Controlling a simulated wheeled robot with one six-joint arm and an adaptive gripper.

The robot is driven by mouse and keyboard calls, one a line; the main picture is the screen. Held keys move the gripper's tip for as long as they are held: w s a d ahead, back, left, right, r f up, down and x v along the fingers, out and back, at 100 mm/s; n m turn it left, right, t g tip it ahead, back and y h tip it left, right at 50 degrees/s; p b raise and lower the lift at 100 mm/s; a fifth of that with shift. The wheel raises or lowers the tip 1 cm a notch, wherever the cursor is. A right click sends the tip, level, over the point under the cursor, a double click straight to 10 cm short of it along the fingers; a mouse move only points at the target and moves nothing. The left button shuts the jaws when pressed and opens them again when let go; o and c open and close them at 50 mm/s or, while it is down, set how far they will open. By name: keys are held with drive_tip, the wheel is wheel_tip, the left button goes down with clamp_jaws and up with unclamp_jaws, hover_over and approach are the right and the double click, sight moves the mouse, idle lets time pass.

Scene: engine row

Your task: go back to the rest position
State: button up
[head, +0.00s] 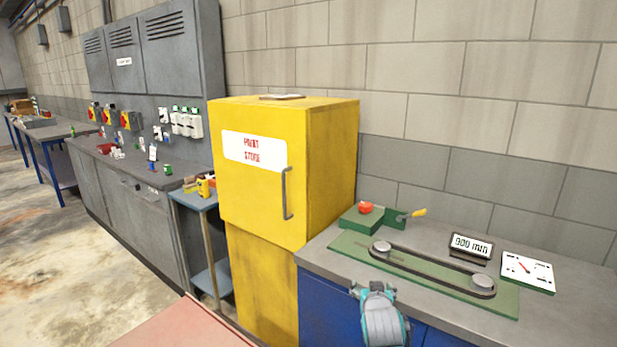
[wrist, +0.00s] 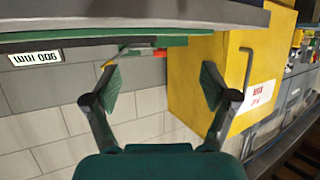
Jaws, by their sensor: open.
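My gripper (wrist: 160,82) shows in the wrist view with its two dark fingers and green pads spread wide. It is open, with nothing between the fingers. The wrist picture is upside down, so the bench edge is at its top. A teal and grey part of my arm shows at the bottom of the head view, in front of the blue-fronted bench (head: 327,293). The fingertips cannot be made out in the head view.
A yellow paint store cabinet (head: 262,190) stands left of the bench. Open floor (head: 60,270) lies further left.

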drive_tip(key=s+f+n, duration=0.1)
drive_tip(key=s+f, duration=1.3)
drive_tip(key=s, duration=0.1)
drive_tip(key=s+d+f+y, duration=0.1)
drive_tip(key=s+f, duration=0.2)
drive_tip(key=s, duration=0.6)
drive_tip(key=s+f, duration=0.3)
drive_tip(key=s, duration=0.6)
drive_tip(key=s+r+t, duration=0.1)
drive_tip(key=s+r, duration=0.1)
drive_tip(key=s, duration=1.6)
drive_tip(key=s+r, duration=1)
drive_tip(key=s, duration=0.3)
drive_tip(key=shift+s+d+r+y, duration=0.25)
drive_tip(key=shift+s+d+y, duration=0.05)
drive_tip(key=shift+s, duration=0.1)
